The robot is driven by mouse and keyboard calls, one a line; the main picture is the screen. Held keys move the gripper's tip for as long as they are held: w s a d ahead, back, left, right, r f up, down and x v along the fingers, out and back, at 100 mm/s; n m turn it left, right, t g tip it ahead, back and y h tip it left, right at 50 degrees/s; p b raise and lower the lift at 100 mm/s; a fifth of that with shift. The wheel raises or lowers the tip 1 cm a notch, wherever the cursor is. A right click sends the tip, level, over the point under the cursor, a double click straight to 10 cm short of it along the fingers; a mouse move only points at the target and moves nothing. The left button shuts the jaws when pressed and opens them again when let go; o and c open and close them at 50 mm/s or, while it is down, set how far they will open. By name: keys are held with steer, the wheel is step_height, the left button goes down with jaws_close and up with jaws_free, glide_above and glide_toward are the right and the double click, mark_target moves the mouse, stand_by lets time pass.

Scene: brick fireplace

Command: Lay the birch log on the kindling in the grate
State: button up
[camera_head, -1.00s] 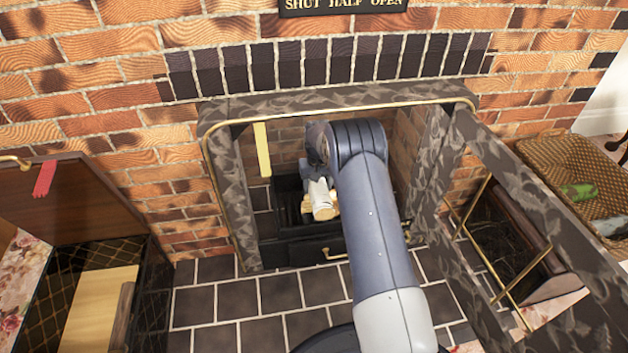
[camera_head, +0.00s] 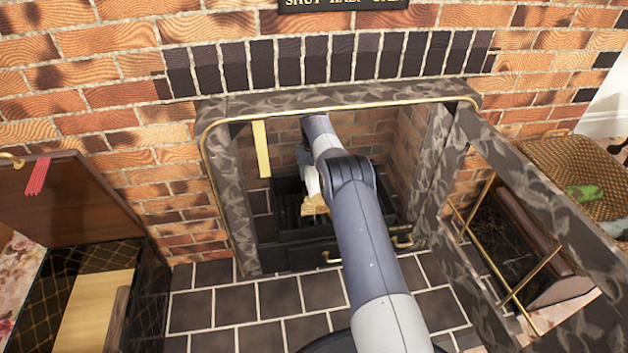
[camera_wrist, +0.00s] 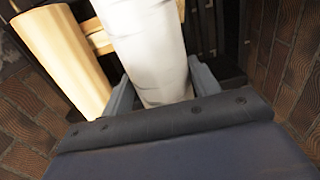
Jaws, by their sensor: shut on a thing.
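The birch log (camera_wrist: 145,45) is white and smooth in the wrist view. My gripper (camera_wrist: 163,90) is shut on it, with one finger on each side. In the head view my arm reaches into the fireplace and hides the gripper; a white strip of the log (camera_head: 311,180) shows left of the arm. Pale kindling (camera_head: 314,206) lies in the dark grate (camera_head: 288,210) just below it. In the wrist view a thick pale wood piece (camera_wrist: 62,55) lies left of the log, with a smaller piece behind. Whether the log touches the kindling cannot be told.
The opening has a dark marbled surround (camera_head: 228,190) with brass trim. A yellow strip (camera_head: 262,150) hangs at its upper left. An open box (camera_head: 145,300) is at left.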

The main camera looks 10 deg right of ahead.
steer(key=shift+w, duration=0.15)
step_height(320, 180, down, 4)
steer(key=b, duration=0.2)
steer(key=shift+r+b, duration=0.25)
steer(key=shift+b, duration=0.05)
steer(key=o, duration=1.3)
steer(key=shift+f, duration=0.1)
steer(key=shift+c, duration=0.2)
steer(key=shift+r+p, duration=1.9)
steer(key=shift+r, duration=1.95)
